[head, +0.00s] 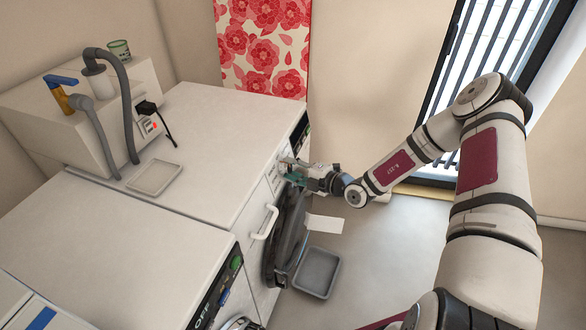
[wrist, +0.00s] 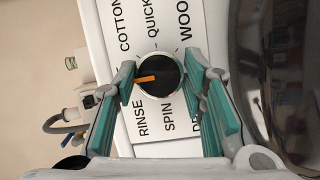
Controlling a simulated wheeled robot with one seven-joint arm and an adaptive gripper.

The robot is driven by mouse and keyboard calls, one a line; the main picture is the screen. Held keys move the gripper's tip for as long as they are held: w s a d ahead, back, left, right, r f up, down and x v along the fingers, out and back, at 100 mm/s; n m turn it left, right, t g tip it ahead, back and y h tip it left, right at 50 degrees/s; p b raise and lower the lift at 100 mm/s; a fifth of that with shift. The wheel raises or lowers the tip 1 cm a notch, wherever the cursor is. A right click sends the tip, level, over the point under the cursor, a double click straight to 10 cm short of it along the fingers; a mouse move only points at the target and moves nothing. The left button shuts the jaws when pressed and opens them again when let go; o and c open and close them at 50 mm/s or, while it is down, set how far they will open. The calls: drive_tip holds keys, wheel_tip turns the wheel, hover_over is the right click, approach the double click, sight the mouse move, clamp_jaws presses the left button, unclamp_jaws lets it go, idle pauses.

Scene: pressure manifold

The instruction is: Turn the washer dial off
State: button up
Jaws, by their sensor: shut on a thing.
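The washer dial (wrist: 158,75) is a round black knob with a light rim and an orange pointer mark, which points left in the wrist view. Around it is a white label panel (wrist: 150,122) reading COTTON, QUICK, WOO…, RINSE and SPIN, partly hidden by the fingers. My gripper (wrist: 159,82) has its teal fingers on either side of the dial and is shut on it. In the head view my gripper (head: 296,174) is at the upper front of the far white washer (head: 215,135); the dial is hidden there.
Below my gripper is the washer's dark round door (head: 287,238), with a white handle (head: 265,222) beside it. A grey tray (head: 317,272) lies on the floor. A nearer machine has an OFF panel (head: 203,318). Hoses and a box unit (head: 85,125) stand behind.

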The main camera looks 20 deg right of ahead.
drive_tip(key=shift+f, duration=0.1)
idle(0.4)
drive_tip(key=o, duration=1.2)
drive_tip(key=shift+c, duration=0.2)
drive_tip(key=v, duration=1.2)
